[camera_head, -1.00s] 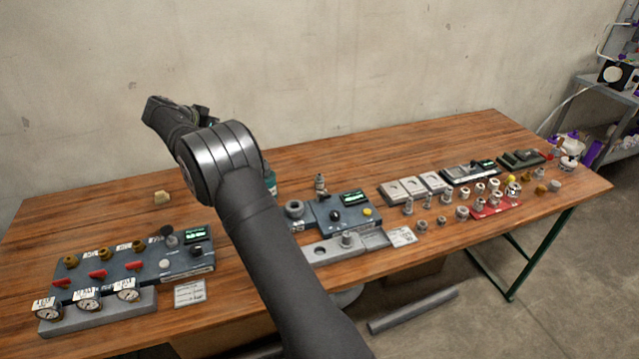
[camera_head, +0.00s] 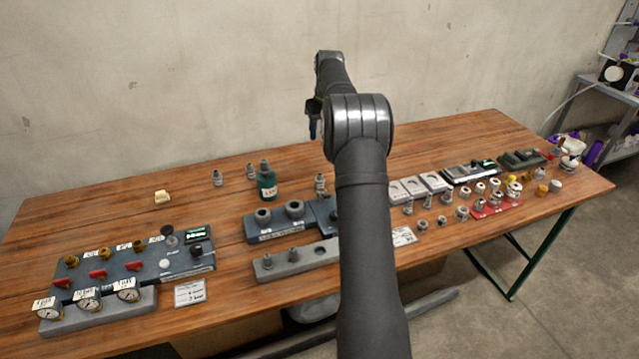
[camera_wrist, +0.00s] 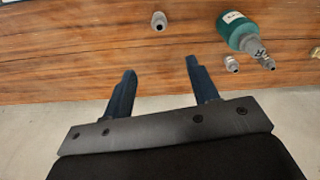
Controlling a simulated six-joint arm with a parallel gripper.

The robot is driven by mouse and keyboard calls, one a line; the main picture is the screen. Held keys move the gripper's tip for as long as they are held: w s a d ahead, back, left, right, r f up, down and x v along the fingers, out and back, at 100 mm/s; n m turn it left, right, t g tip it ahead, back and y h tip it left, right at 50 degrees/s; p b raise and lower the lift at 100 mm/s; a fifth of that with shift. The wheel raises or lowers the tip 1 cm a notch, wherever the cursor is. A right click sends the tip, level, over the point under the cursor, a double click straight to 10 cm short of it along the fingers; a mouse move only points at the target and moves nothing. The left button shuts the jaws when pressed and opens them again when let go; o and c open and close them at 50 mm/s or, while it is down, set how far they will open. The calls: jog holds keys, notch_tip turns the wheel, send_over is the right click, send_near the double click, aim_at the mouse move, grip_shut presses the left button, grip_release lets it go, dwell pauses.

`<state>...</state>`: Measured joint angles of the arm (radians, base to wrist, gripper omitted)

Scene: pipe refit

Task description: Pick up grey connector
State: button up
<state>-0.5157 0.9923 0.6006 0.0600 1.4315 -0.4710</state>
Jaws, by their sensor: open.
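Several grey connectors show, and I cannot tell which one the task names. In the head view one grey connector (camera_head: 217,178) stands at the back left of the table, another (camera_head: 250,170) stands left of the green bottle, and one (camera_head: 320,184) stands right of it. In the wrist view a grey connector (camera_wrist: 159,21) lies beyond the gap between my fingers, apart from them, and a second one (camera_wrist: 232,64) is beside the green bottle. My gripper (camera_wrist: 160,66) is open and empty. In the head view its blue fingers (camera_head: 313,126) hang above the table's back.
A green bottle (camera_head: 267,183) stands near the connectors. A valve panel with gauges (camera_head: 130,265) is at the left, and a dark block with grey sockets (camera_head: 280,228) is mid-table. More small fittings (camera_head: 462,212) crowd the right. The back left wood is mostly clear.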

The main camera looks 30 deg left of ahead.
aim_at(320, 175)
jog(key=f, duration=0.5)
jog(key=a+f, duration=0.1)
jog(key=f, duration=1)
jog(key=shift+w+a+f, duration=0.25)
jog(key=shift+a, duration=0.1)
jog(key=f, duration=0.5)
jog(key=shift+w+a, duration=0.15)
jog(key=shift+w, duration=0.2)
jog(key=c, duration=1)
